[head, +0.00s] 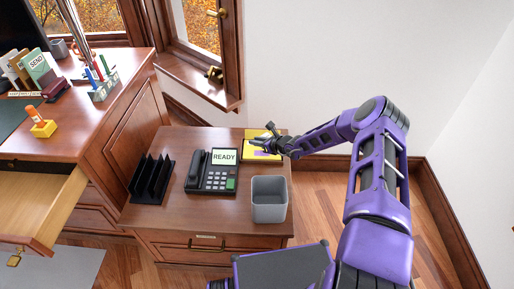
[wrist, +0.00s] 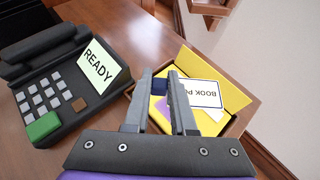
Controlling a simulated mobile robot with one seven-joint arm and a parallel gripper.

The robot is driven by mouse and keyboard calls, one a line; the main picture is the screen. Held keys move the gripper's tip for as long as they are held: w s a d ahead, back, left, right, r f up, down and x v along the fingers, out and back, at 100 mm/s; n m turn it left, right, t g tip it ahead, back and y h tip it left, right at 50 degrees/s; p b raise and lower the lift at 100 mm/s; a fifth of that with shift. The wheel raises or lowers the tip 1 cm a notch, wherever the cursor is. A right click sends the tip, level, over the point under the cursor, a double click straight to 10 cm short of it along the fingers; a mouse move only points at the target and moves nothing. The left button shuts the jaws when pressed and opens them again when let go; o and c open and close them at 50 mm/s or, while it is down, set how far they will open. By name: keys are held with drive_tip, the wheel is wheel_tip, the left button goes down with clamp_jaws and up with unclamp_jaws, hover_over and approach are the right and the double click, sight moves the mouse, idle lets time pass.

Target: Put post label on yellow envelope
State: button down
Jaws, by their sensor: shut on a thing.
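The post label (wrist: 205,93) is a white card with a dark border and reads "BOOK PO", upside down in the wrist view. My gripper (wrist: 168,76) is shut on a dark blue part between its fingers, which looks joined to the label; the right finger hides part of the card. The yellow envelope (wrist: 235,100) lies below and behind the label, in a shallow wooden tray (wrist: 225,132). A purple patch shows on the yellow beneath the label. Whether label and envelope touch I cannot tell. In the head view my gripper (head: 277,143) is over the envelope (head: 250,148).
A black desk phone (head: 210,172) with a "READY" screen stands left of the tray. A grey bin (head: 269,200) stands at the front right of the side table (head: 160,216), and a black file rack (head: 152,180) at its left. A drawer (head: 45,210) stands open at the far left.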

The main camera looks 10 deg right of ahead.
drive_tip(key=shift+f+b, duration=0.3)
drive_tip(key=shift+f, duration=1.3)
drive_tip(key=shift+f, duration=0.6)
drive_tip(key=c, duration=0.7)
unclamp_jaws()
drive_tip(key=shift+c, duration=0.2)
drive_tip(key=shift+r, duration=0.2)
drive_tip(key=p+v, duration=0.2)
drive_tip(key=v, duration=1)
drive_tip(key=shift+r+p, duration=0.4)
drive_tip(key=shift+r, duration=0.1)
